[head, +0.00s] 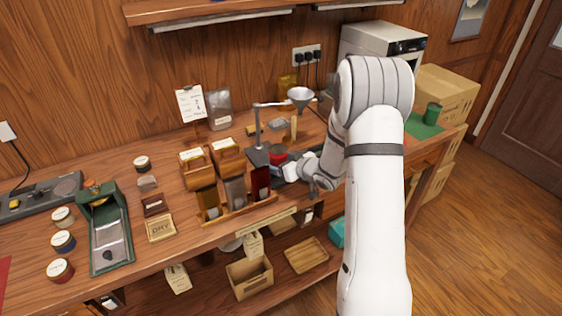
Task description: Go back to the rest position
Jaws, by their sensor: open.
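My white arm rises from the lower right, bends at a grey elbow and reaches down over the bench. My gripper (289,171) is small and partly hidden at the end of the wrist, low over the back middle of the bench. It is open, and I see nothing held in it. It is close to a red-topped container (278,157); I cannot tell whether they touch.
A stand with a funnel (300,93) rises just behind the gripper. Upright packets stand in a wooden rack (238,213) in front left. A green tray (97,262) and several jars are further left. A white machine (383,42) and cardboard boxes (445,90) stand at right.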

